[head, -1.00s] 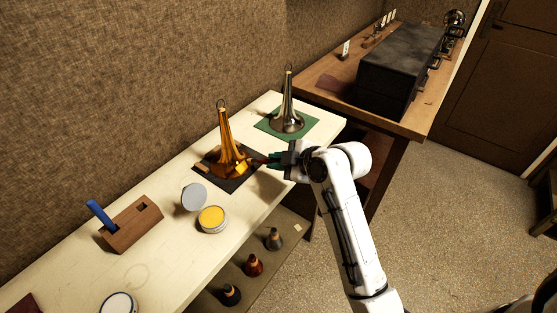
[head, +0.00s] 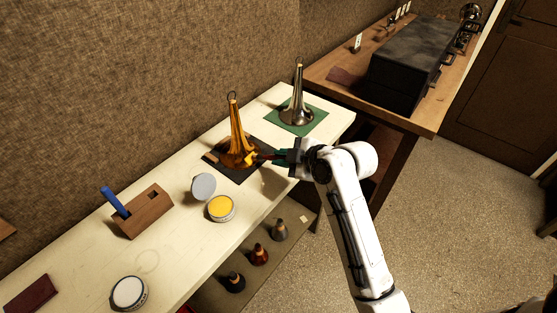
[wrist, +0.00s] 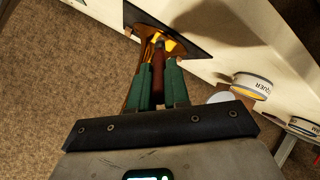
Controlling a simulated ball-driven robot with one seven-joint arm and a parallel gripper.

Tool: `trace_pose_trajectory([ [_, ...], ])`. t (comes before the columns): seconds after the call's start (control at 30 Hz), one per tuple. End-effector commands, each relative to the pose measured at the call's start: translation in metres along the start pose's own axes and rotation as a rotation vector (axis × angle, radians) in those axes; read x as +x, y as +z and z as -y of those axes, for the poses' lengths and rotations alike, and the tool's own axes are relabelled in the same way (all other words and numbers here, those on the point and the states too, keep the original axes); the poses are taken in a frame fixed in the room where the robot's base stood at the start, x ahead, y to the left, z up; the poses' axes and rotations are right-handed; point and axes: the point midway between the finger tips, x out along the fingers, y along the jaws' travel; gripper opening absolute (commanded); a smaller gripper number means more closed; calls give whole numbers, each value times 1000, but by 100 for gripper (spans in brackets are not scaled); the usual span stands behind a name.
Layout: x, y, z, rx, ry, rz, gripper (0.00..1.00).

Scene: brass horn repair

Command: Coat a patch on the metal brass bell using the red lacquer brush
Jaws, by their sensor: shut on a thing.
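The golden brass bell (head: 236,143) stands upright, wide end down, on a dark mat (head: 221,165). My gripper (head: 281,157) is right of the bell, its green fingers shut on the red lacquer brush (head: 263,155). The brush points left at the bell's lower flare. In the wrist view, the red brush (wrist: 158,72) lies between the fingertips (wrist: 158,66), its far end in front of the golden bell (wrist: 149,37). I cannot tell whether the bristles touch the metal. An open tin of yellow lacquer (head: 221,209) stands nearer on the bench.
A silver bell (head: 297,108) stands on a green mat (head: 315,122) behind. A grey lid (head: 203,186) is beside the lacquer tin. A wooden block (head: 147,214) holds a blue-handled brush (head: 114,201). A second tin (head: 129,292) is at front left. Several bottles sit on the lower shelf.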

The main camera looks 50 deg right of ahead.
Motion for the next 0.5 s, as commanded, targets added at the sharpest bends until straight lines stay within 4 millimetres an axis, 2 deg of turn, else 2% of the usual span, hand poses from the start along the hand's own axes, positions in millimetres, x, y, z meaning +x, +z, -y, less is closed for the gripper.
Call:
trace_pose_trajectory([
  [0.23, -1, 13, -15, 0, 1, 2, 0],
  [0.5, -1, 14, -17, -1, 2, 0, 0],
])
